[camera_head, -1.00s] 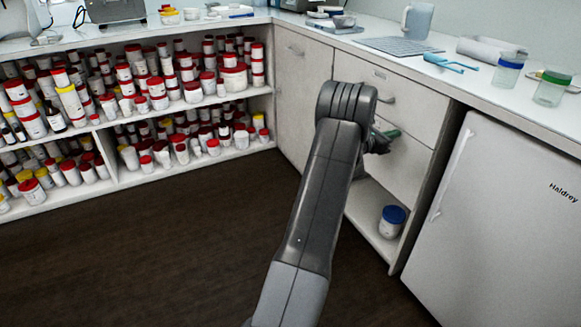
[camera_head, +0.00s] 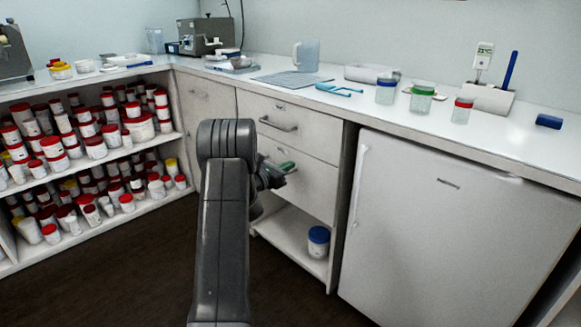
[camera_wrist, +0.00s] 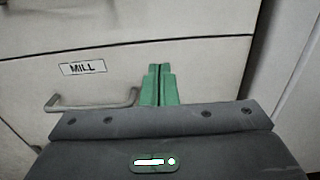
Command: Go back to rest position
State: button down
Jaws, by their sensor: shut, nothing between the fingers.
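My gripper (camera_head: 283,168) shows in the head view past the end of my dark arm, in front of the white drawers. In the wrist view my gripper (camera_wrist: 159,84) has green fingers that lie together with nothing between them. Behind them is a white drawer front with a label reading MILL (camera_wrist: 83,68) and a metal handle (camera_wrist: 95,101). The fingers overlap the handle's right end in the picture; I cannot tell whether they touch it. In the head view the drawers (camera_head: 310,135) look closed.
A white fridge (camera_head: 430,230) stands to the right. A blue-lidded jar (camera_head: 318,241) sits on the low shelf. The counter holds lidded jars (camera_head: 422,98), a pitcher (camera_head: 306,55) and a machine (camera_head: 205,35). Shelves of red-lidded jars (camera_head: 96,146) stand left. Dark floor (camera_head: 120,280) is clear.

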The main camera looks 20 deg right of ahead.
aim_at(306, 157)
jog(key=p+v, duration=0.1)
jog(key=v, duration=0.6)
jog(key=shift+w+f, duration=0.15)
jog(key=b+x, duration=0.1)
jog(key=x, duration=1.2)
jog(key=shift+d, duration=0.25)
jog(key=shift+a, duration=0.15)
